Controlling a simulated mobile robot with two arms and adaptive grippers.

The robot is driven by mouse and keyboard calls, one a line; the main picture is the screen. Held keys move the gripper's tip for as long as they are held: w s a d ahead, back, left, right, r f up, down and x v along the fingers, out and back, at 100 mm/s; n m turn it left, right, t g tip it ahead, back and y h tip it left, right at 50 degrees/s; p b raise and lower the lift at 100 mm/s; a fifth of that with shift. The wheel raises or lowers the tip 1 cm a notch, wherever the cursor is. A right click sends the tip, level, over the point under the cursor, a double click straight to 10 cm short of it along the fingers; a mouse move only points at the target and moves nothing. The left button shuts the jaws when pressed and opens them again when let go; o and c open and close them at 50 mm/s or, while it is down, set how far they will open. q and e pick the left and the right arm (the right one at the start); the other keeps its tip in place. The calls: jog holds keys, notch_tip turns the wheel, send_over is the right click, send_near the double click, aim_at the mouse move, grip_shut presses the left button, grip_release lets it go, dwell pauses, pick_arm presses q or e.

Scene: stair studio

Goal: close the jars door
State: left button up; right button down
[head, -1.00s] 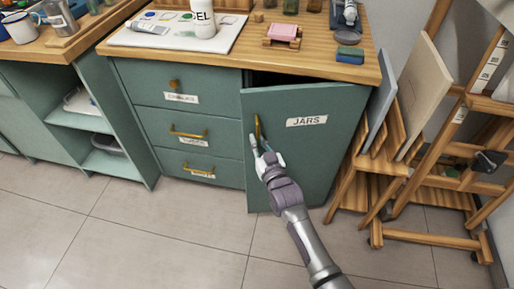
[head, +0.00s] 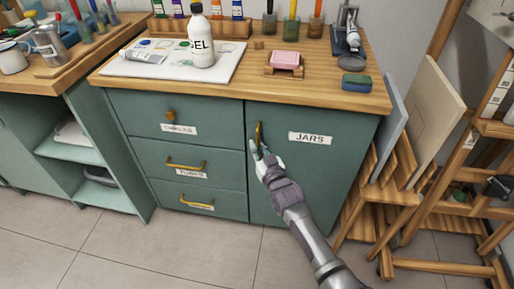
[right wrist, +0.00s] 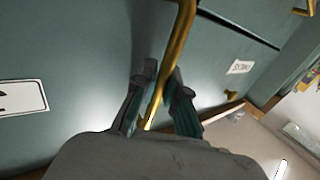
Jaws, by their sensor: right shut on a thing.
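The jars door (head: 300,185) is a teal cabinet door with a white JARS label (head: 310,138). In the head view it sits flush with the cabinet front, with no dark gap visible along its top. Its brass handle (head: 259,134) is upright near its left edge. My right gripper (head: 260,150) is at the lower part of this handle. In the right wrist view the brass handle (right wrist: 180,45) runs down between the two fingers of my right gripper (right wrist: 160,90), which is shut on it. My left gripper is in neither view.
Three teal drawers (head: 170,150) with brass pulls are left of the door. A wooden easel and rack (head: 380,205) holding boards stands close on the right. The wooden counter (head: 320,85) above carries a white bottle, a pink block and jars. Open tiled floor (head: 180,250) lies in front.

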jog(key=shift+w, duration=0.1)
jog(key=c, duration=1.2)
grip_release()
jog(key=shift+w, duration=0.1)
jog(key=v, duration=1.2)
